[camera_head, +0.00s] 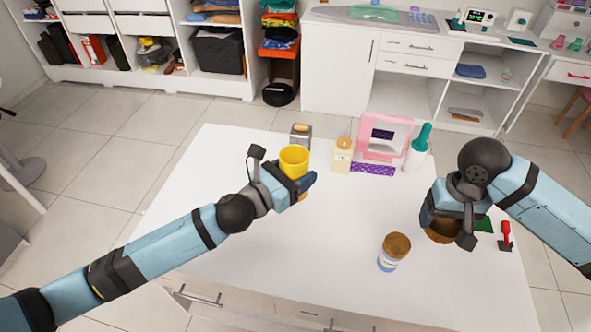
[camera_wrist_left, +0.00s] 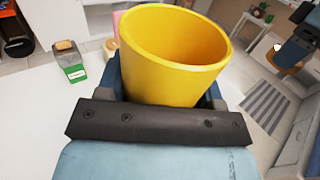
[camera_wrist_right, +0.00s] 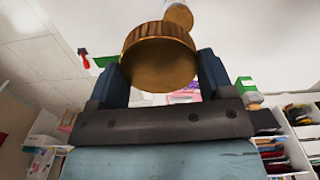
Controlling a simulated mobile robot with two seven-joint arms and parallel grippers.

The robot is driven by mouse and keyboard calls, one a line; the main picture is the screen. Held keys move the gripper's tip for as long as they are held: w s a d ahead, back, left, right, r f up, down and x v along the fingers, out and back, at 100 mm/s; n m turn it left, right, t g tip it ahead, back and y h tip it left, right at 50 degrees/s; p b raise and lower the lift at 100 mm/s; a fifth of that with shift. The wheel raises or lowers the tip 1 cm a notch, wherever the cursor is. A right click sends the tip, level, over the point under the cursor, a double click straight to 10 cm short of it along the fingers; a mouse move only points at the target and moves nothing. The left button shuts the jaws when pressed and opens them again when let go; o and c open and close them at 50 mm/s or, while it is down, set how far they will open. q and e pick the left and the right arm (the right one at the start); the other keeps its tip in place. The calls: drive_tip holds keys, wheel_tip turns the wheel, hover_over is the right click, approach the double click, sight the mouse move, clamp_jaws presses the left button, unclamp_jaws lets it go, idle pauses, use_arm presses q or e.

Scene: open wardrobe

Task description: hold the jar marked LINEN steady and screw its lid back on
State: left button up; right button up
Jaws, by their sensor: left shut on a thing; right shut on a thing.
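My left gripper (camera_head: 299,182) is shut on a yellow open-topped cup (camera_head: 294,160) and holds it near the table's left part; the cup looks empty in the left wrist view (camera_wrist_left: 175,50). My right gripper (camera_head: 445,232) is shut on a round brown-gold lid (camera_head: 438,236), at the table's right side; the lid fills the middle of the right wrist view (camera_wrist_right: 160,60). A jar (camera_head: 391,259) with a brown top and a pale blue-and-white label stands at the table's front, left of my right gripper and apart from it. Its lettering is too small to read.
A red-handled tool (camera_head: 506,235) lies right. The table's middle is clear.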

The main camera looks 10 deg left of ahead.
drive_tip(key=w+a+r+n, duration=0.2)
drive_tip(key=w+a+r, duration=0.1)
drive_tip(key=a, duration=0.5)
drive_tip(key=w+a+r+n, duration=0.2)
drive_tip(key=w+a+r, duration=0.1)
drive_tip(key=a, duration=0.5)
drive_tip(key=n, duration=0.4)
approach(293, 148)
drive_tip(key=s, duration=0.2)
drive_tip(key=shift+s+d+f, duration=0.1)
drive_tip(key=shift+f, duration=0.35)
drive_tip(key=shift+f, duration=0.1)
drive_tip(key=shift+f, duration=1.95)
drive_tip(key=shift+f, duration=0.1)
drive_tip(key=shift+f, duration=0.8)
drive_tip(key=shift+f, duration=0.55)
